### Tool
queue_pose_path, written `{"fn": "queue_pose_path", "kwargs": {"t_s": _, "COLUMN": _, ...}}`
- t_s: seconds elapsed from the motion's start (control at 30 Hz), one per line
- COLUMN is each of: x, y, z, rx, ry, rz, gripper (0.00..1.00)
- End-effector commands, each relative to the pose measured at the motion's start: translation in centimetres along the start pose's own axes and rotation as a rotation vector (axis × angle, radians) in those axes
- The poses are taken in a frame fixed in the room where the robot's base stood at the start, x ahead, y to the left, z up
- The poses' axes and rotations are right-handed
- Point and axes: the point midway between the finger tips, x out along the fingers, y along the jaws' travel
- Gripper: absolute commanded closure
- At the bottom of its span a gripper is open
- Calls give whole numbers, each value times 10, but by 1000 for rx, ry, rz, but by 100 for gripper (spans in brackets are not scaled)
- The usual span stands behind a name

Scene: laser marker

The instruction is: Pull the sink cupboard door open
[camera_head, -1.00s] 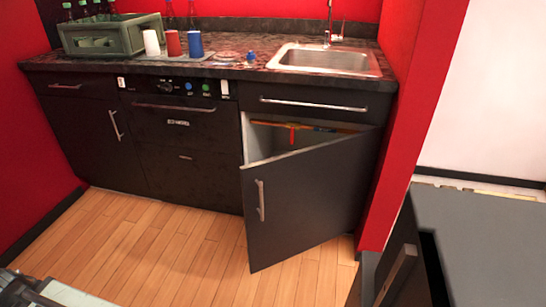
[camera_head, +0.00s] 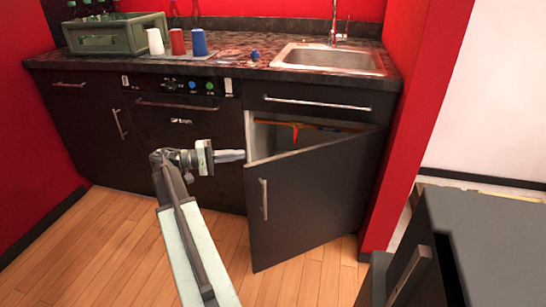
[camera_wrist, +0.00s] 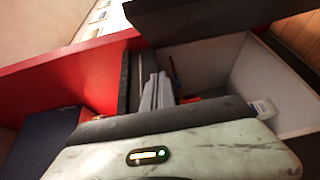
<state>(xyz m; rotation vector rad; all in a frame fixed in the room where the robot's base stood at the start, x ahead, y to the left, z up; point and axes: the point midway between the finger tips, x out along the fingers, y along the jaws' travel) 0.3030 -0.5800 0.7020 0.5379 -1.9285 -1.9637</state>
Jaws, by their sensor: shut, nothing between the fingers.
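The sink cupboard door (camera_head: 315,205) is dark and stands partly open, hinged at its right side. Its silver upright bar handle (camera_head: 263,199) is on the free left edge. My gripper (camera_head: 240,155) is shut and empty, with its tip at the left side of the opening, above and left of the handle. I cannot tell whether it touches the door or frame. In the wrist view my closed fingers (camera_wrist: 158,92) point toward the pale cupboard interior (camera_wrist: 205,65).
A drawer with a bar handle (camera_head: 315,103) is above the opening, under the sink (camera_head: 330,60). The dishwasher front (camera_head: 180,130) is to the left. Cups and a green crate (camera_head: 118,36) stand on the counter. A dark cabinet (camera_head: 490,240) is at the front right. The wooden floor (camera_head: 120,225) is clear.

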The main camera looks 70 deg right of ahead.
Motion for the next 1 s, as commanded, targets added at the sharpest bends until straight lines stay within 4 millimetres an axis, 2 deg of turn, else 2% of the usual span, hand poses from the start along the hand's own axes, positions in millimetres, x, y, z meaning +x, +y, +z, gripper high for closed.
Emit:
{"fn": "queue_pose_path", "kwargs": {"t_s": 0.1, "x": 10, "y": 9, "z": 0, "rx": 10, "ry": -24, "rz": 37, "gripper": 100}}
{"fn": "queue_pose_path", "kwargs": {"t_s": 0.23, "x": 14, "y": 9, "z": 1, "rx": 10, "ry": -22, "rz": 36, "gripper": 100}}
{"fn": "queue_pose_path", "kwargs": {"t_s": 0.33, "x": 27, "y": 9, "z": 2, "rx": 10, "ry": -24, "rz": 35, "gripper": 100}}
{"fn": "queue_pose_path", "kwargs": {"t_s": 0.73, "x": 111, "y": 12, "z": 4, "rx": 10, "ry": -22, "rz": 33, "gripper": 100}}
{"fn": "queue_pose_path", "kwargs": {"t_s": 0.83, "x": 112, "y": 11, "z": 24, "rx": 10, "ry": -18, "rz": 33, "gripper": 100}}
{"fn": "queue_pose_path", "kwargs": {"t_s": 1.0, "x": 116, "y": 11, "z": 39, "rx": 10, "ry": -17, "rz": 33, "gripper": 100}}
